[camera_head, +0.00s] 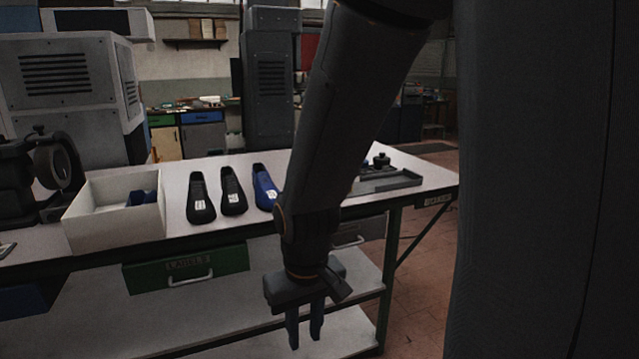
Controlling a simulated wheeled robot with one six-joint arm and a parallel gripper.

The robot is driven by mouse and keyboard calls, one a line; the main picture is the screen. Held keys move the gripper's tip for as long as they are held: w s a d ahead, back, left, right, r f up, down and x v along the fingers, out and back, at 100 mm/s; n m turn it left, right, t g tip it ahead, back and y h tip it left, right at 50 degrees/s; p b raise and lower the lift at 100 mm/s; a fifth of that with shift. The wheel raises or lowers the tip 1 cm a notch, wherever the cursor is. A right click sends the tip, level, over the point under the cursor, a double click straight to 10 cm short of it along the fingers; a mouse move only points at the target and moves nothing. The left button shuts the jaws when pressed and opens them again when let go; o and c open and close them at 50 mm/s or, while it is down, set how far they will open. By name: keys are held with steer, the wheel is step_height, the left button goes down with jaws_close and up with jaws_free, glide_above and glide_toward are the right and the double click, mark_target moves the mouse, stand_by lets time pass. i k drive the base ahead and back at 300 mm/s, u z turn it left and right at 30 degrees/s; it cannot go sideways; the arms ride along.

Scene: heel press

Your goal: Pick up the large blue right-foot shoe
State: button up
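A blue shoe (263,187) with a white label stands on the table, at the right end of a row of shoes. My arm hides part of the space just right of it. Two black shoes, one at the left (200,198) and one in the middle (232,192), stand beside it, each with a white label. I cannot read the labels, so size and foot are unclear.
The white box (115,228) stands left of the shoes, beside a dark machine (40,175). A grey tray (390,183) with a black part lies at the right. The table's front edge and green drawer (185,270) are near my gripper.

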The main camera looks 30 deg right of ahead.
mark_target(266, 193)
steer(key=z, duration=0.55)
steer(key=i, duration=1.25)
steer(key=u, duration=0.3)
